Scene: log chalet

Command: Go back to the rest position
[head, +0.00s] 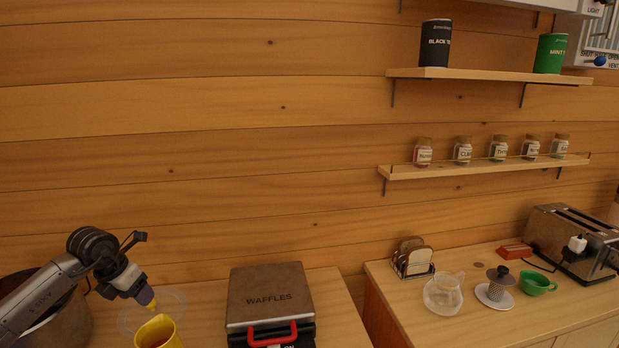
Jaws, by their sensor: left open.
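My left gripper (148,300) comes in from the lower left and points down and to the right. Its tip is just above the rim of a yellow cup (170,335) at the bottom edge of the head view. A clear round plate or lid (174,299) lies behind the cup. The gripper is open, and I see nothing held in it. Whether it touches the cup is hard to tell.
A large pot (70,325) stands behind my left arm. A waffle maker (270,290) with a red handle sits right of the cup. A gap separates the two counters. The right counter holds a toast rack (413,261), glass pitcher (444,293), green cup (537,283) and toaster (575,240).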

